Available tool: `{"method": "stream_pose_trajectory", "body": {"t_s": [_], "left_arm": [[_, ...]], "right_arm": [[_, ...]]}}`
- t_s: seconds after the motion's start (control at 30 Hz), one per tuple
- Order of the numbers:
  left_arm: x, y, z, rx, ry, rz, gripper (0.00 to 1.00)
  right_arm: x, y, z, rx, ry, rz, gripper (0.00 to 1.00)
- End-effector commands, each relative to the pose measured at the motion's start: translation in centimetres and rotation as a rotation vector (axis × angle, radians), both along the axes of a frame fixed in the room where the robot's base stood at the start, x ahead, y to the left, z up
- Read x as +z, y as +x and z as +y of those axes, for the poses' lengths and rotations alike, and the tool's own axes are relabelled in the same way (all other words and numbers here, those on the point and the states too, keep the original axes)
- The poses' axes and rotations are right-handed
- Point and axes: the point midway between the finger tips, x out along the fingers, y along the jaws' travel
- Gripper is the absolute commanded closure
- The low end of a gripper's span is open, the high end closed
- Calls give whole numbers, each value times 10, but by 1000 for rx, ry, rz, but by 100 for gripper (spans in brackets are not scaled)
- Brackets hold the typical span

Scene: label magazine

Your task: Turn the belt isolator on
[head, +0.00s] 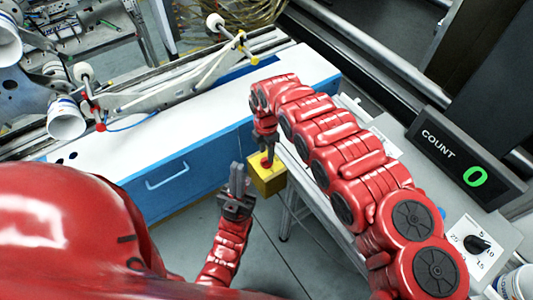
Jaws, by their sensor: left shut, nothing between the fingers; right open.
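A yellow box (266,183) with a red part (266,162) on top, which looks like the isolator, is at the end of the blue-fronted bench. Its switch position cannot be told. My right gripper (268,157) reaches down over the box from above, with its fingertips at or very near the red part. It is open, and I cannot tell whether it touches. My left gripper (238,178) is shut and empty, pointing up just left of the box and apart from it.
A white bench (180,130) with a blue drawer front runs behind. A black counter (459,161) showing a green 0 and a dial plate (478,246) with a black knob are at right. White cups (66,118) lie at left. Grey floor shows below the box.

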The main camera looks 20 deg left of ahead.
Motion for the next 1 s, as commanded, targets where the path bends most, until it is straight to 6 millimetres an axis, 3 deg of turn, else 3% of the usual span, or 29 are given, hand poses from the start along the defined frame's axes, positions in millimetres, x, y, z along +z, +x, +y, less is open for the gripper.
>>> {"method": "stream_pose_trajectory", "body": {"t_s": [0.23,0.63,0.67,0.9,1.0], "left_arm": [[3,0,0,0,0,0,100],[3,0,0,0,0,0,100],[3,0,0,0,0,0,100],[3,0,0,0,0,0,100],[3,0,0,0,0,0,100]], "right_arm": [[-25,0,2,0,4,0,55],[-31,1,0,-1,1,-3,55],[-31,1,0,-1,1,-3,57],[-31,1,0,-1,2,-3,100],[-31,1,0,-1,2,-3,100]]}}
